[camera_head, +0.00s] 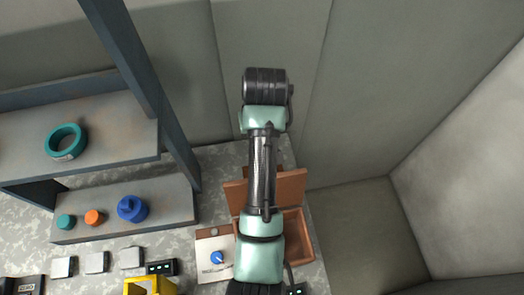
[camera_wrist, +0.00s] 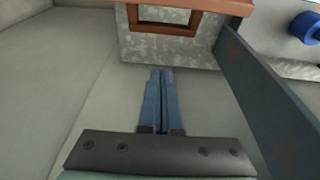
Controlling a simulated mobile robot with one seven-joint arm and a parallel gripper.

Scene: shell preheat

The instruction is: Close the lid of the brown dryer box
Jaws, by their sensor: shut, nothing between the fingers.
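The brown dryer box (camera_head: 306,240) stands on the speckled counter in the head view, with its lid (camera_head: 291,187) raised at the far side. My arm crosses in front and hides the middle of the box and lid. In the wrist view, brown parts of the box (camera_wrist: 165,29) show at the top edge, cut off by the frame. My gripper (camera_wrist: 161,72) is shut and empty, its two fingers together and pointing toward the counter edge below those brown parts. The fingers look apart from the box. The fingers cannot be made out in the head view.
A shelf (camera_head: 120,210) at the left holds a teal ring (camera_head: 66,141), a blue container (camera_head: 131,209) and small caps. Its dark upright (camera_wrist: 262,100) is close on the right in the wrist view. A blue-knobbed panel (camera_head: 214,270) lies left of the box. Walls stand behind.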

